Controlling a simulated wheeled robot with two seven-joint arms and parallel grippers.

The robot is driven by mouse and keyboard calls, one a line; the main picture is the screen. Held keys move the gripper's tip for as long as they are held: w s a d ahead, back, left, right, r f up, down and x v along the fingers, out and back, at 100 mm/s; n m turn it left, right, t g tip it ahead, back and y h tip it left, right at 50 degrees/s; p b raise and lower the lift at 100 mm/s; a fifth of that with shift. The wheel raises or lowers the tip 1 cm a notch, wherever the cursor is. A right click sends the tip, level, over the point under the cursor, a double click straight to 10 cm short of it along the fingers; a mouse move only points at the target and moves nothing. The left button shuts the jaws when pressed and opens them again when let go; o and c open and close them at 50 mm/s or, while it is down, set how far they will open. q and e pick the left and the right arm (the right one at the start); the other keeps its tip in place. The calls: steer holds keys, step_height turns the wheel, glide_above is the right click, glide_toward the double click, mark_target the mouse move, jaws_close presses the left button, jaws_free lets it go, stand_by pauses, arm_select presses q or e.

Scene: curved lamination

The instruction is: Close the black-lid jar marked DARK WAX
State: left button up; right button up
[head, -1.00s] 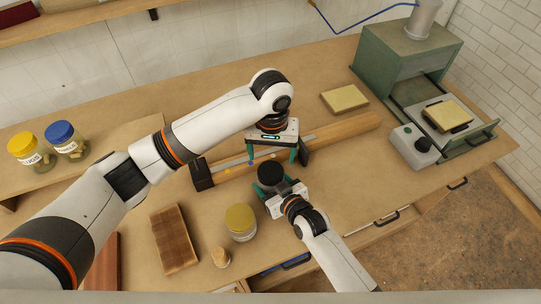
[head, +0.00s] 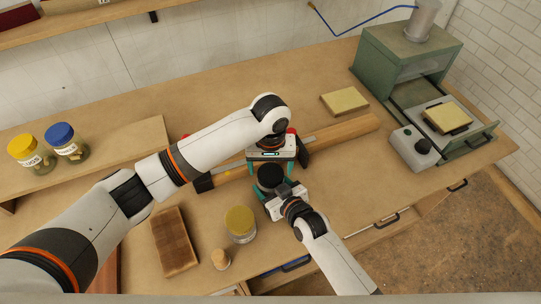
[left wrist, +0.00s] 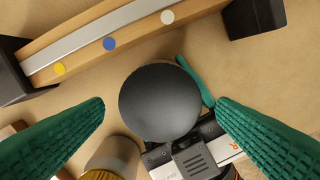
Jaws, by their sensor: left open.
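The black-lid jar (head: 270,178) stands on the bench near the middle; in the left wrist view its round black lid (left wrist: 160,102) fills the centre. Its label cannot be read. The lid sits over the jar, but how tightly cannot be seen. My left gripper (head: 271,168) is open above the jar, its green fingers on either side of the lid with gaps in the left wrist view. My right gripper (head: 272,190) reaches in from the front, its fingers around the jar's body below the lid. The lid hides most of that grip.
A wooden jig with a metal strip and coloured dots (left wrist: 109,44) lies just behind. A yellow-lid jar (head: 240,222), a cork-coloured piece (head: 220,259) and a brown block (head: 174,240) stand at front left. A grey control box (head: 411,147) and green press (head: 405,65) are at right.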

arm_select(q)
steer(key=shift+f, duration=0.85)
steer(key=c, duration=1)
steer(key=shift+m, duration=1.6)
steer(key=o, duration=1.1)
steer(key=shift+c, duration=0.2)
steer(key=shift+r, duration=2.25)
